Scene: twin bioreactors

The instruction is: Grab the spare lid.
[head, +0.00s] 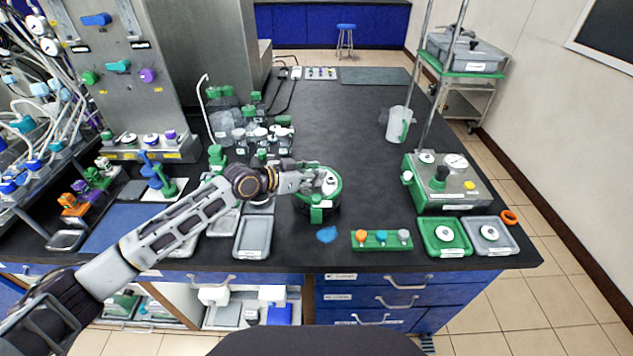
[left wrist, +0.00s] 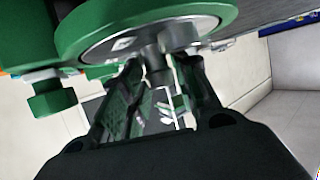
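Small round lids with pale knobs show in the head view: one in a green tray (head: 437,248) and one in a grey tray (head: 480,248). I cannot tell which one is the spare lid. My left gripper (head: 308,182) is at the top of a green-and-black round vessel (head: 317,213), beside its pale lid (head: 330,183). In the left wrist view, a metal disc with a green rim (left wrist: 85,40) is close above the fingers. Its short stem (left wrist: 155,65) lies between the two fingers (left wrist: 160,85). Whether they touch it is unclear. My right gripper is not in view.
A green rack with coloured knobs (head: 381,246) and a blue patch (head: 327,235) lie near the front edge. A steel-and-green instrument (head: 460,185) stands behind the trays. Bottles crowd the left. The bench's middle back (head: 350,120) is clear.

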